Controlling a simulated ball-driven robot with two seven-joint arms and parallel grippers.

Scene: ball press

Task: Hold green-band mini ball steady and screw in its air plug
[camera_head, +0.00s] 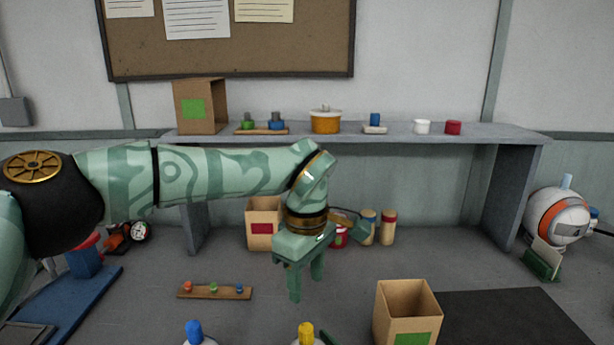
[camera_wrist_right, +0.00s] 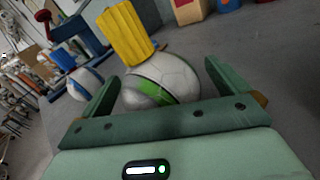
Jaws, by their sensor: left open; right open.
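The green-band mini ball (camera_wrist_right: 182,75) is white with a green stripe and sits between the spread fingers of my right gripper (camera_wrist_right: 162,72), which is open. A ridged yellow plug (camera_wrist_right: 125,34) stands on top of the ball; how deep it sits, I cannot tell. In the head view the yellow plug (camera_head: 306,333) shows upright at the bottom edge, with most of the ball cut off. A bit of green at its right may be my right gripper. My left gripper (camera_head: 306,286) is open and empty, pointing down above the floor behind the yellow plug.
A second ball with a blue plug (camera_head: 194,331) stands to the left. A small rack (camera_head: 214,292) with coloured pieces lies behind it. A green-label box (camera_head: 390,325) stands at right beside a dark mat (camera_head: 510,318). A blue stand (camera_head: 75,295) is far left; a shelf (camera_head: 370,137) spans the back.

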